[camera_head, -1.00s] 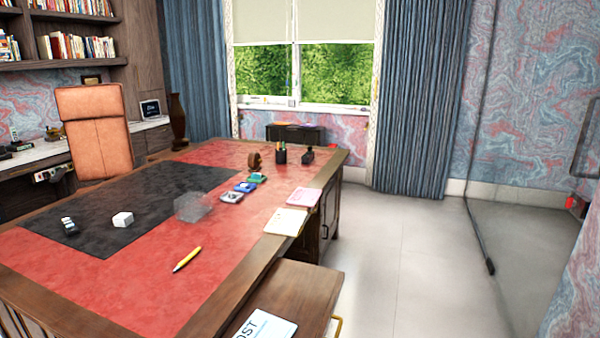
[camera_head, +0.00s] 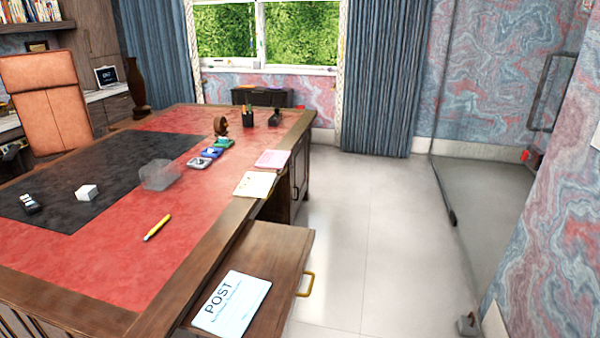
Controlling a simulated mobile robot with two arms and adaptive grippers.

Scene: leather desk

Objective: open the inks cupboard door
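A dark wooden door (camera_head: 300,183) with a dark handle is on the right side of the desk, below the desk top at its far end. It looks shut, and it is seen at a steep angle. No readable label marks it as the inks cupboard. Neither of my grippers is in view.
The red leather desk (camera_head: 90,272) fills the left. A wooden piece with a brass handle (camera_head: 307,284) juts from its near right side, with a POST sheet (camera_head: 232,303) on top. Pale floor (camera_head: 375,235) is clear right of the desk. A glass panel (camera_head: 490,195) stands farther right.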

